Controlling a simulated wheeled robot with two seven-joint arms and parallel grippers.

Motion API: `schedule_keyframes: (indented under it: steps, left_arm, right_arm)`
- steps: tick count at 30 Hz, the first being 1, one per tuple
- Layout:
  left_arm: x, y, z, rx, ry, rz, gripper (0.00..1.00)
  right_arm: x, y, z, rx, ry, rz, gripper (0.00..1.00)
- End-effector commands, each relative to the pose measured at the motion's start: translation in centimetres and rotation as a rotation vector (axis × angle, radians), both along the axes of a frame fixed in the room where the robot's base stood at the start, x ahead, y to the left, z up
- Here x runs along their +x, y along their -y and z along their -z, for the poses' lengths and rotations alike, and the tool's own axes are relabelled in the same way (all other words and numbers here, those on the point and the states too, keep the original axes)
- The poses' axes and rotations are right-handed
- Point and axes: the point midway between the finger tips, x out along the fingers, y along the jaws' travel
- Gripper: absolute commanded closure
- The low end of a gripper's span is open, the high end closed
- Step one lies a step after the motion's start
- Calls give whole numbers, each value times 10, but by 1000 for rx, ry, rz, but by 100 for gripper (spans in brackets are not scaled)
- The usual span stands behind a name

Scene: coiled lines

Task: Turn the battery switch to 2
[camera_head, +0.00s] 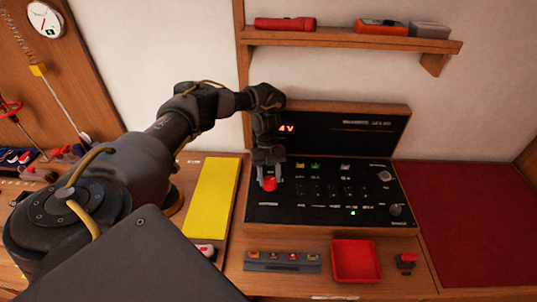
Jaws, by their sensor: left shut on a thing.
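The battery switch (269,184) is a red knob at the left side of a black control panel (330,214). My left gripper (268,178) points down over the panel and is shut on the red knob. The fingers hide part of the knob, and its position marks cannot be read. A red display (287,128) on the panel's upright back is partly covered by my left arm. A small green light (353,212) is lit low on the panel. My right gripper is not in view.
A yellow mat (212,200) lies left of the panel, a dark red mat (480,215) right of it. In front are a strip of small switches (282,268), a red tray (355,262) and a red-topped knob (406,260). A shelf (350,41) hangs above.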

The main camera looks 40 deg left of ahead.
Motion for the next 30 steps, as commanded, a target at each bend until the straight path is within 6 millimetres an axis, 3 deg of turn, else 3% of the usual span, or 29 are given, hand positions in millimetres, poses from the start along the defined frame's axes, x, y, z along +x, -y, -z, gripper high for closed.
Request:
schedule_keyframes:
  steps: [16, 17, 21, 30]
  left_arm:
    - [-2, 1, 1, -1, -7, 25, 79]
    - [-2, 1, 2, 1, -7, 24, 52]
    - [-1, 1, 1, 0, -5, 23, 35]
    - [-1, 0, -1, 1, -1, 22, 35]
  right_arm:
    - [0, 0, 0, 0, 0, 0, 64]
    - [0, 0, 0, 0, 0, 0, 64]
    - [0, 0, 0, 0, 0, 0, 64]
    - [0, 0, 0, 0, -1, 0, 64]
